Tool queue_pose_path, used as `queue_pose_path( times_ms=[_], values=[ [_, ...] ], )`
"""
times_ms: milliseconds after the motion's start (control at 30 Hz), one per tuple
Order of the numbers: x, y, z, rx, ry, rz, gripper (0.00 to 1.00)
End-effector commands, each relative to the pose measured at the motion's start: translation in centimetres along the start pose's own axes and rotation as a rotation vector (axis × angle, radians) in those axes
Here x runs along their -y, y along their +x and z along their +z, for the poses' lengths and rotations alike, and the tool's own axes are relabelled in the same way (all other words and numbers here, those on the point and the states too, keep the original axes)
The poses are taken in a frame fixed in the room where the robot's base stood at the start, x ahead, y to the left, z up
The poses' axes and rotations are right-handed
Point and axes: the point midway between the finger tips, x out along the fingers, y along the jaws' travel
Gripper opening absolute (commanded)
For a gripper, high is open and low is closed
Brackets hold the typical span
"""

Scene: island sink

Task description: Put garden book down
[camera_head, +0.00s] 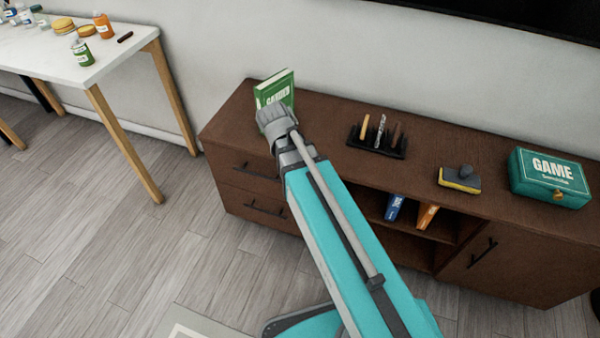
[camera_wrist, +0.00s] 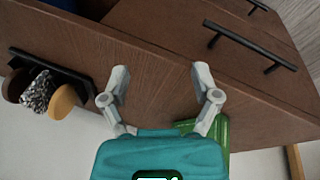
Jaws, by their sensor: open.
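The green garden book (camera_head: 279,88) stands upright at the left end of the brown cabinet top (camera_head: 330,115). My gripper (camera_head: 272,108) is in front of it and hides its lower part. In the wrist view, my gripper (camera_wrist: 160,85) is open, with nothing between its fingertips. A part of the green book (camera_wrist: 221,132) shows there behind the right finger and the gripper body. I cannot tell whether a finger touches the book.
Right of the book are a black rack (camera_head: 377,143) with upright tools, a yellow-and-grey sponge-like block (camera_head: 460,179) and a green game box (camera_head: 549,178). Blue (camera_head: 395,207) and orange (camera_head: 427,215) books stand in the open shelf. A white table (camera_head: 50,52) stands at left.

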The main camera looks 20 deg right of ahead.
Motion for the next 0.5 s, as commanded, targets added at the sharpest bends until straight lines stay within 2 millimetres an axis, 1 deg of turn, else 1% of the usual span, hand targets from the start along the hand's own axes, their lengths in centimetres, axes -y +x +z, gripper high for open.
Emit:
queue_pose_path(
  times_ms=[33,100,200,333,500],
  values=[
    [-0.8,0.3,1.4,0.027,-0.043,-0.046,0.80],
    [-1.1,0.5,2.6,0.056,-0.109,-0.113,0.80],
    [-1.4,0.6,3.9,0.079,-0.184,-0.190,0.80],
    [-1.6,0.6,4.8,0.091,-0.244,-0.253,0.80],
    [-1.6,0.6,5.0,0.093,-0.265,-0.275,0.80]
  ],
)
